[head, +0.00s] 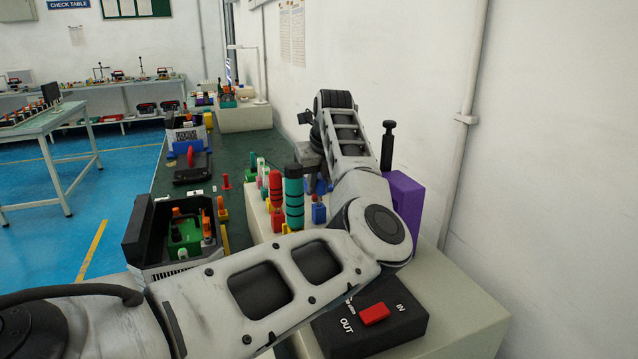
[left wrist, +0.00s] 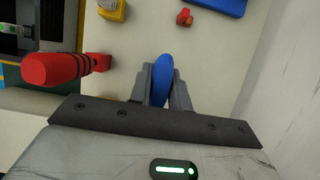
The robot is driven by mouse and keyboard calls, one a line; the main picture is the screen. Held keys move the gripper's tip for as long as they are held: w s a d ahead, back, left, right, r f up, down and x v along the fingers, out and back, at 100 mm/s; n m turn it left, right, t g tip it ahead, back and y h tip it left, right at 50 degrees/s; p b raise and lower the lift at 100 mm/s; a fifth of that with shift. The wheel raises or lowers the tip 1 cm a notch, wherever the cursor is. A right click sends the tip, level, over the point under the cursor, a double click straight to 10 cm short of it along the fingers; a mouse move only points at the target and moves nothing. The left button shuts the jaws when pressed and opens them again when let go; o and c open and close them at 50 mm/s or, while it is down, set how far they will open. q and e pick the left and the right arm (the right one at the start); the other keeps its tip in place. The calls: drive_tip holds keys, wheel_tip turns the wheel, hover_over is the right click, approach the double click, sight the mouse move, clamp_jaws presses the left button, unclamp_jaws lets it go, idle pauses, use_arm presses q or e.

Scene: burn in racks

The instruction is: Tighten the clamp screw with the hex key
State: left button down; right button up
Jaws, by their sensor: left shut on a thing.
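My left gripper (left wrist: 162,92) is shut on a smooth blue handle (left wrist: 162,76) in the left wrist view. What tool it belongs to, and whether it is the hex key, I cannot tell; its lower part is hidden. In the head view my left gripper (head: 312,165) is partly hidden by my own arm, above the cream ledge beyond the teal handle. A black-walled fixture (head: 140,235) with a green part (head: 185,235) inside stands left of my arm. I cannot make out the clamp screw. My right gripper is not in view.
A teal handle (head: 294,195) and a red handle (head: 275,188) stand upright near my gripper; a red one also shows in the left wrist view (left wrist: 60,68). A purple block (head: 405,208) and black switch box (head: 370,322) are to the right. The white wall closes the right side.

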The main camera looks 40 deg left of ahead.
use_arm(q)
drive_tip(key=shift+r, duration=0.2)
drive_tip(key=shift+r+p, duration=1.3)
drive_tip(key=shift+r, duration=0.75)
